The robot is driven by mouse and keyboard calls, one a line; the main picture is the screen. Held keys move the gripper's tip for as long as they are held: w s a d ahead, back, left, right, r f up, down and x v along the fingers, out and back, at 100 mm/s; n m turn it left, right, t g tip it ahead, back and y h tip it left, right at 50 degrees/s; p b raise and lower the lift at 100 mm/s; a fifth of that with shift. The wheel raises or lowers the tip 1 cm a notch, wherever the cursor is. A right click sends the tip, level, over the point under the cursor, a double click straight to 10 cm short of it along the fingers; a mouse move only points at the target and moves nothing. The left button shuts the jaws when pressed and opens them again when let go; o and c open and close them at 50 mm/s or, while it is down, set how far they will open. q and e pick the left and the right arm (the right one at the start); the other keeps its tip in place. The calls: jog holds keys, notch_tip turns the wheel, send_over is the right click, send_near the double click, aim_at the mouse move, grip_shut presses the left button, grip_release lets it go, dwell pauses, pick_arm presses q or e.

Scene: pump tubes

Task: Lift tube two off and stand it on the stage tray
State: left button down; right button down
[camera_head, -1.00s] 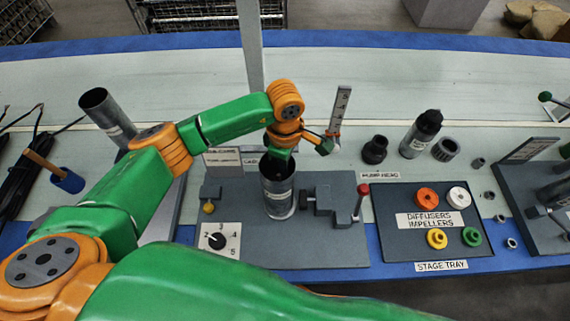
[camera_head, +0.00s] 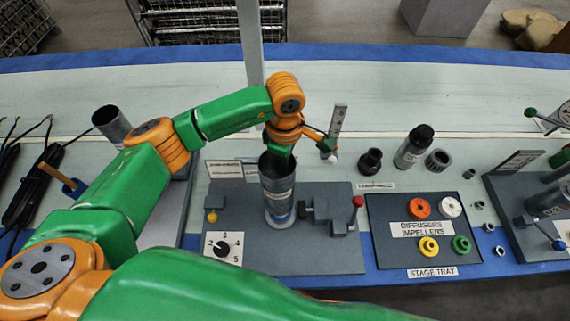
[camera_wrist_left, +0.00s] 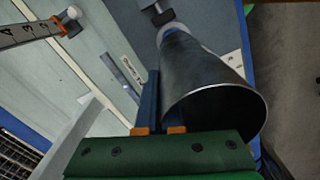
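A grey metal tube (camera_head: 278,190) with a pale label stands upright over the central fixture, its open top facing up. A blue band shows at its foot, just above a pale ring on the plate. My left gripper (camera_head: 280,155) is at the tube's rim from above. In the left wrist view the tube (camera_wrist_left: 205,80) shows its open end, with one blue finger along its outside; the other finger is mostly hidden. The gripper looks shut on the tube wall. The stage tray (camera_head: 385,250) lies right of the fixture. My right gripper is not in view.
The tray holds orange (camera_head: 419,208), white (camera_head: 450,207), yellow (camera_head: 428,247) and green (camera_head: 461,245) rings. A clamp with a red knob (camera_head: 358,201) stands between tube and tray. Another tube (camera_head: 112,123) leans at left.

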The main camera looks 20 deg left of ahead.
pick_arm(q)
jog(key=shift+r+p, duration=3.6)
jog(key=shift+r, duration=2.35)
